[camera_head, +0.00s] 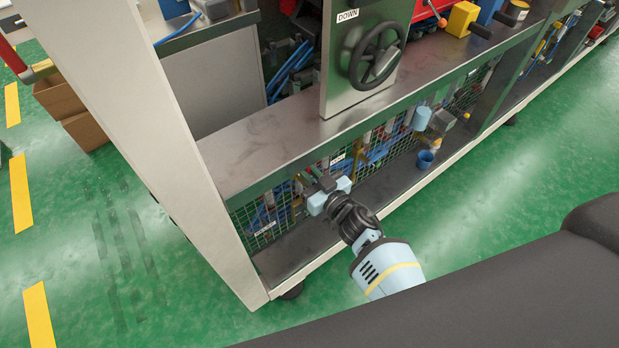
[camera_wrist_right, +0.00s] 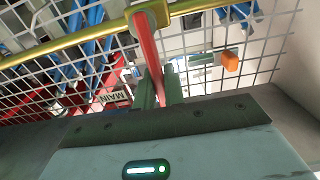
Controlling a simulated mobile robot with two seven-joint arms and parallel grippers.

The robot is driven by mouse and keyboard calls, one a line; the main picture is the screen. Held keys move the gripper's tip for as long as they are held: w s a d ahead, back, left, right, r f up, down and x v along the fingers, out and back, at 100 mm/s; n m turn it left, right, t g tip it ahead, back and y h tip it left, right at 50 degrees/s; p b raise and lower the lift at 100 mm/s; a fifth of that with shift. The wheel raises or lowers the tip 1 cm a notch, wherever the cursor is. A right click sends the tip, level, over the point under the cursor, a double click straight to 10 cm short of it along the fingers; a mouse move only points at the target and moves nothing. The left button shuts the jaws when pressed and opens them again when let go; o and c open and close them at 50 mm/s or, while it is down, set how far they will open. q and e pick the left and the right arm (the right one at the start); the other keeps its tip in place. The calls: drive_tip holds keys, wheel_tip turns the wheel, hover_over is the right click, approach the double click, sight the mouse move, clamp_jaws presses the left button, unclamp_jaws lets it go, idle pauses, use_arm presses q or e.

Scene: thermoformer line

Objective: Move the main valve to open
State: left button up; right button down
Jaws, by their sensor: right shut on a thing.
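The main valve's red lever (camera_wrist_right: 148,50) extends from a fitting on a yellow pipe (camera_wrist_right: 75,36) in the right wrist view. It lies roughly crosswise to the pipe. A label reading MAIN (camera_wrist_right: 116,98) sits beside it, upside down in that view. My right gripper (camera_wrist_right: 160,88) is shut on the lever, one finger on each side of it. In the head view my right gripper (camera_head: 317,181) is at the wire mesh under the machine's ledge, and it hides the lever there. My left gripper is not in view.
Wire mesh (camera_head: 380,152) with blue and yellow pipes behind it runs along the lower bay. A metal ledge (camera_head: 250,150) overhangs it, with a black handwheel (camera_head: 377,56) above. A pale post (camera_head: 185,150) stands left. A blue cup (camera_head: 425,160) stands on the lower shelf.

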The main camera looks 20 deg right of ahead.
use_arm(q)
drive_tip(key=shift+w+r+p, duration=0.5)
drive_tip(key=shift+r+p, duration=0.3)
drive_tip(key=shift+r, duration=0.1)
use_arm(e)
drive_tip(key=d+m, duration=0.1)
drive_tip(key=m, duration=0.2)
drive_tip(key=shift+w+d+f+m, duration=0.2)
drive_tip(key=shift+w+d+m, duration=0.1)
drive_tip(key=shift+d, duration=0.1)
